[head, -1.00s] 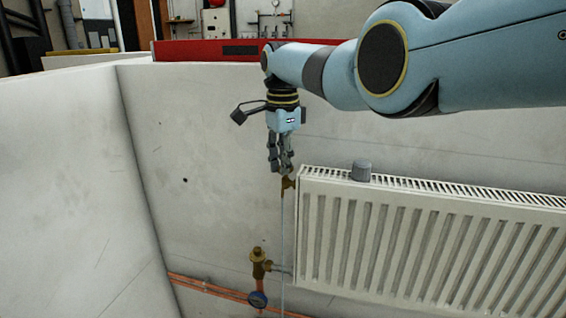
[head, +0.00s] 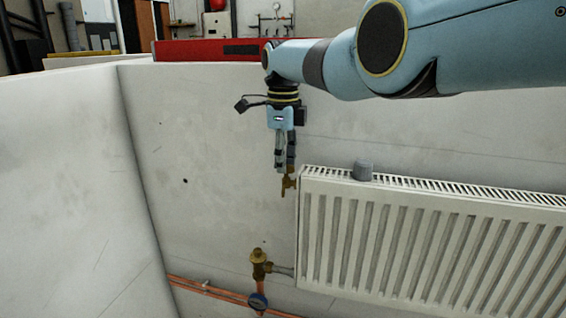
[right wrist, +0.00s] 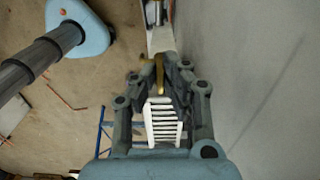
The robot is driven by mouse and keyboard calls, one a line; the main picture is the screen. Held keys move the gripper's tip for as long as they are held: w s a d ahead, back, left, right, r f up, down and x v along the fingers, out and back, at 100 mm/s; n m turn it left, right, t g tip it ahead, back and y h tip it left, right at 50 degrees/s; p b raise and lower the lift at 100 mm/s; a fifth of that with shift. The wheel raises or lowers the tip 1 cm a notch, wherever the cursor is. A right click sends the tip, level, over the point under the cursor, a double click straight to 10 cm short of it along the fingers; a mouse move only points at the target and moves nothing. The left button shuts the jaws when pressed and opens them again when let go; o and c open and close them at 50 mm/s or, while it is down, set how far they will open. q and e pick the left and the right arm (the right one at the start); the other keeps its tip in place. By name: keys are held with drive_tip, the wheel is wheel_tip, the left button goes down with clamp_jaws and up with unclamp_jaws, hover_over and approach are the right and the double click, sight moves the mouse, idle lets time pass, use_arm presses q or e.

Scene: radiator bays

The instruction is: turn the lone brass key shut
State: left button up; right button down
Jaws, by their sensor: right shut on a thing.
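The brass key (head: 288,184) is at the upper left end of the white radiator (head: 430,235). My right gripper (head: 285,166) points down from above and is shut on the key. In the right wrist view the brass (right wrist: 158,72) shows between the fingers; they hide part of it. The key's exact angle is hard to tell. No thin line hangs below the key. My left gripper is not in view.
Pale walls close in behind and at left.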

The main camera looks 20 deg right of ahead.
drive_tip(key=shift+w+r, duration=0.1)
drive_tip(key=shift+r, duration=0.05)
idle(0.3)
drive_tip(key=c, duration=1.7)
unclamp_jaws()
drive_tip(key=shift+c, duration=0.2)
wheel_tip(320, 180, up, 12)
